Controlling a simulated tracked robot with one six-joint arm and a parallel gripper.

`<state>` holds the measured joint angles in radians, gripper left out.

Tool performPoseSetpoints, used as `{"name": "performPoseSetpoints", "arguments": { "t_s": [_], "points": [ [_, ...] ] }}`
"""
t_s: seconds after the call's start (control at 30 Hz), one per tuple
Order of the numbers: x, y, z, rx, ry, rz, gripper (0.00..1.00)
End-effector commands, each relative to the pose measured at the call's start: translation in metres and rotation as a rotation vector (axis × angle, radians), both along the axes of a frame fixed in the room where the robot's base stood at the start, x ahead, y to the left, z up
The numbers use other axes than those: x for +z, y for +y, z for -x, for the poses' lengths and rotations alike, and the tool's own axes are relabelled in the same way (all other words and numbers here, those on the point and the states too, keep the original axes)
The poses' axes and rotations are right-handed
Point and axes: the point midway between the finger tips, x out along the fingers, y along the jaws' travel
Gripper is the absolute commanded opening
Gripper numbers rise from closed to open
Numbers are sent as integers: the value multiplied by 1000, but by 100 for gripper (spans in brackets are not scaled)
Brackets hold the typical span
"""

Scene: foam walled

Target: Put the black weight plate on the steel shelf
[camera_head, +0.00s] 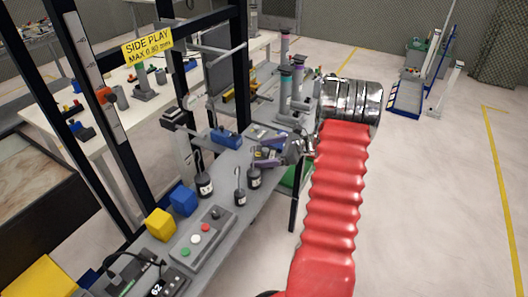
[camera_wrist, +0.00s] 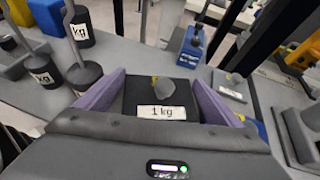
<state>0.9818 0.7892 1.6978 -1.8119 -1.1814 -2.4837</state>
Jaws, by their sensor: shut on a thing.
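The black weight plate (camera_wrist: 145,92) carries a white "1 kg" label in the wrist view. It sits between the two purple fingers of my gripper (camera_wrist: 158,100), which are shut on it. In the head view my gripper (camera_head: 267,153) is low over the far part of a long grey metal surface (camera_head: 218,165); the plate is hard to make out there. Whether the plate touches the surface I cannot tell. I cannot tell for sure whether this grey surface is the steel shelf.
Hooked black weights (camera_head: 204,186) stand left of my gripper. A blue device (camera_head: 226,137) is just beyond it. A yellow block (camera_head: 160,224), a blue block (camera_head: 183,200) and a button box (camera_head: 200,240) sit at the near end. A black upright frame (camera_head: 95,120) rises at left.

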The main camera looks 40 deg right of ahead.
Motion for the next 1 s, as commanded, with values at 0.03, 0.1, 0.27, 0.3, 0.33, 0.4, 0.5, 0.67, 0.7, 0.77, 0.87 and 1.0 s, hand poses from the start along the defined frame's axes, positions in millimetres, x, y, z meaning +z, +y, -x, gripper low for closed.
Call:
{"name": "performPoseSetpoints", "arguments": {
  "t_s": [0.03, 0.1, 0.27, 0.3, 0.33, 0.4, 0.5, 0.67, 0.7, 0.77, 0.87, 1.0],
  "points": [
    [-2, 0, -1, 1, -2, 0, 27],
    [-9, 0, -1, 0, -2, -1, 27],
    [-27, 0, -1, 1, -1, -1, 27],
    [-30, 1, -1, 1, -1, -1, 27],
    [-32, 0, -1, 1, -1, -1, 27],
    [-34, 0, -1, 1, -2, -1, 27],
    [-35, 1, -1, 1, -1, -1, 27],
    [-38, 1, 0, 1, 5, -3, 90],
    [-38, 2, 0, 1, 4, -3, 93],
    [-37, 1, 0, 1, 4, -2, 98],
    [-37, 1, 0, 2, 3, -2, 100],
    [-36, 1, 0, 2, 2, -1, 100]
  ]
}}
